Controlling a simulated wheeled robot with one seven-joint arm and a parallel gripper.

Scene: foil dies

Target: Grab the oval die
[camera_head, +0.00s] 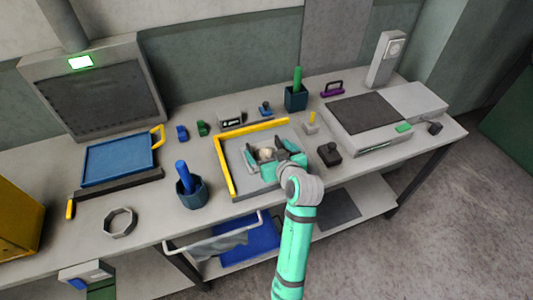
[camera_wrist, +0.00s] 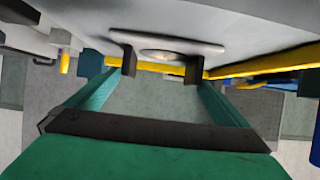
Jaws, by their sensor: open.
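My gripper (camera_head: 272,160) is open above the grey tray (camera_head: 235,188) with a yellow L-shaped rail (camera_head: 222,168) on two sides. A small pale beige rounded thing (camera_head: 266,153) shows between its fingers, partly hidden by my gripper; it may be the oval die, but its outline is too small to be sure. In the wrist view my two dark fingertips (camera_wrist: 160,63) stand apart, and a pale rounded patch (camera_wrist: 162,54) shows between them. I cannot tell whether either finger touches it.
Small blue (camera_head: 182,133) and green (camera_head: 203,128) pieces lie behind. A dark-blue holder (camera_head: 296,98) stands at the back. Bare bench surrounds the grey ring (camera_head: 118,221).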

